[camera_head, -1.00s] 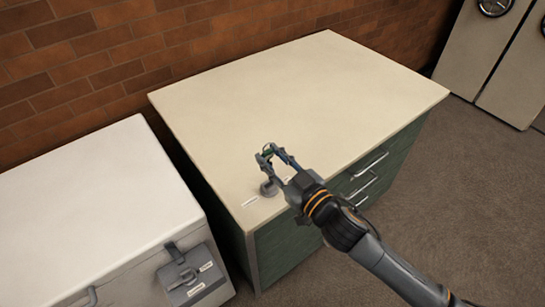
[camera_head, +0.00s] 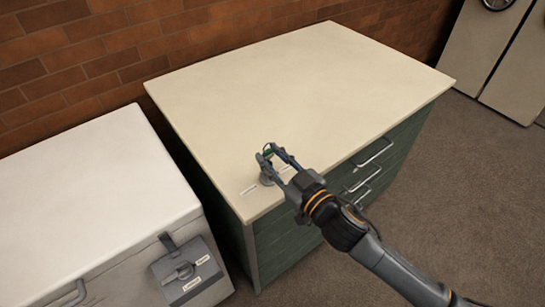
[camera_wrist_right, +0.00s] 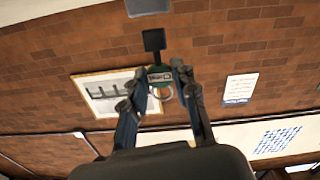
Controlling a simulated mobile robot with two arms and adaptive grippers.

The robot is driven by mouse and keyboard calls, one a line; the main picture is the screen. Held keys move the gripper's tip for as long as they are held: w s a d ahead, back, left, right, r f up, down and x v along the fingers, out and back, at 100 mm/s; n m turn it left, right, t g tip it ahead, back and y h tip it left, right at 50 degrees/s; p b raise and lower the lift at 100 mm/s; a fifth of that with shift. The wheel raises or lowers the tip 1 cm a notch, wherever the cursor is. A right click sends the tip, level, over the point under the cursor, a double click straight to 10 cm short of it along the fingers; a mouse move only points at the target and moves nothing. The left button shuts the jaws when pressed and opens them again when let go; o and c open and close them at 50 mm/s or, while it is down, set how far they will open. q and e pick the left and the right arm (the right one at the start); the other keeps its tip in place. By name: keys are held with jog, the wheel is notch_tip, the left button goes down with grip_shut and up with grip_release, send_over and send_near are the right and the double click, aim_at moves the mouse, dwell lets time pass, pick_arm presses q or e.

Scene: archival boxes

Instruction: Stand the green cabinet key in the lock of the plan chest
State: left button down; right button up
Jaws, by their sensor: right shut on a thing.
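The plan chest (camera_head: 300,90) has a cream top and dark green drawer fronts. A small grey round lock (camera_head: 266,179) stands on its top near the front left corner, partly covered by my gripper. My right gripper (camera_head: 268,153) is shut on the green cabinet key (camera_head: 269,154), and in the head view its fingers overlap the lock. In the right wrist view the green key (camera_wrist_right: 159,75) sits between the fingertips, with a ring below it and a dark square end beyond it. I cannot tell whether the key touches the lock. My left gripper is not in view.
Small white labels (camera_head: 249,190) lie beside the lock. A white cabinet (camera_head: 90,190) with a grey latch box (camera_head: 187,272) stands to the left, across a narrow gap. A brick wall (camera_head: 90,60) is behind. Most of the chest top is clear.

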jog(key=shift+f+b, duration=1.05)
jog(key=shift+f, duration=0.45)
jog(key=o, duration=1.1)
jog(key=v, duration=1.2)
